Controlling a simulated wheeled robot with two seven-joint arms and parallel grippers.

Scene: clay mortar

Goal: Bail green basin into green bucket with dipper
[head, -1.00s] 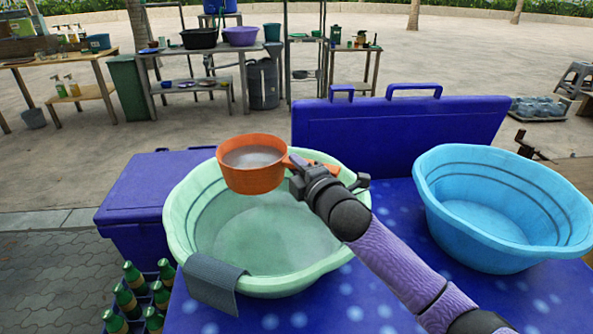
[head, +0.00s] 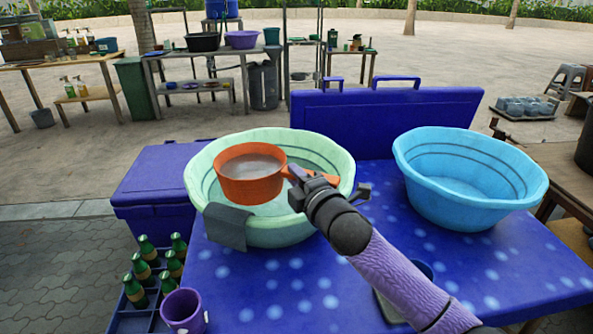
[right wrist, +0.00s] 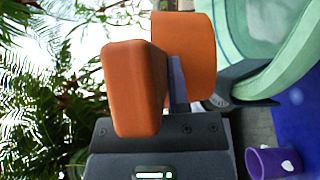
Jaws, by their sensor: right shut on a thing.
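The orange dipper (head: 250,190) holds cloudy liquid and looks about level. It hangs over the left and middle part of the light green basin (head: 340,168), covering part of its inside. The basin holds some liquid, and a grey cloth (head: 227,228) drapes over its front left rim. My right gripper (head: 302,186) is shut on the dipper's handle. In the right wrist view, the handle (right wrist: 135,90) stands between the jaws (right wrist: 160,125), with the dipper's cup (right wrist: 190,45) beyond. I cannot make out a green bucket near the basin. My left gripper is out of view.
A blue basin (head: 470,195) stands right on the blue spotted table (head: 240,285). A purple cup (head: 183,310) and a crate of green bottles (head: 140,318) are at the lower left. Blue cool boxes (head: 155,185) stand left and behind.

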